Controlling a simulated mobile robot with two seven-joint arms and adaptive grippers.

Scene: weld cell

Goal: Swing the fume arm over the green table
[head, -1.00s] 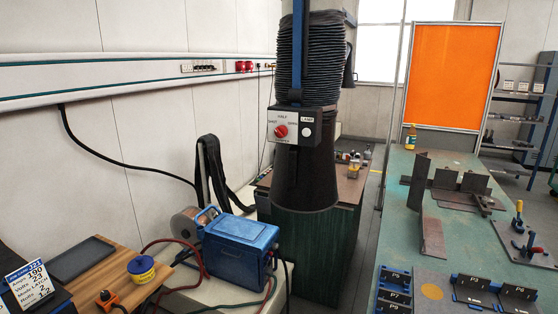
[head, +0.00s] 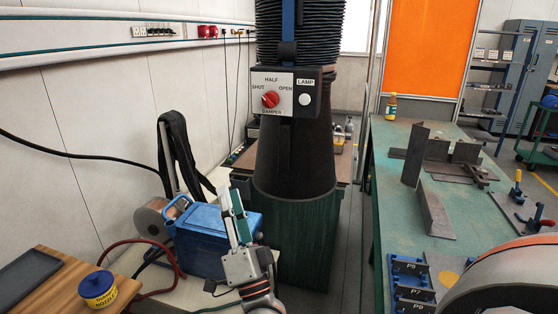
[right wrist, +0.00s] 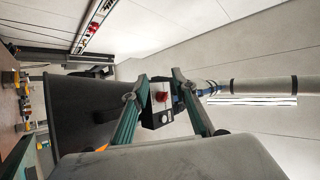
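The fume arm's dark hood (head: 295,165) hangs left of the green table (head: 390,180), in front of a brown-topped bench. Its ribbed black hose (head: 325,30) rises out of the head view. A grey damper box (head: 285,92) with a red knob (head: 270,99) is on its front. My right gripper (head: 234,192) is open and empty, left of and below the box in the head view. In the right wrist view the damper box (right wrist: 157,105) shows between the open fingers (right wrist: 159,76), apart from them, with the hood (right wrist: 85,105) at left. My left gripper is not in view.
A blue case (head: 200,240) sits close behind my right gripper. The green table carries steel plates (head: 436,212), a bottle (head: 391,107), clamps (head: 517,192) and labelled blue blocks (head: 409,268). An orange screen (head: 430,45) stands behind it. A floor gap separates bench and table.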

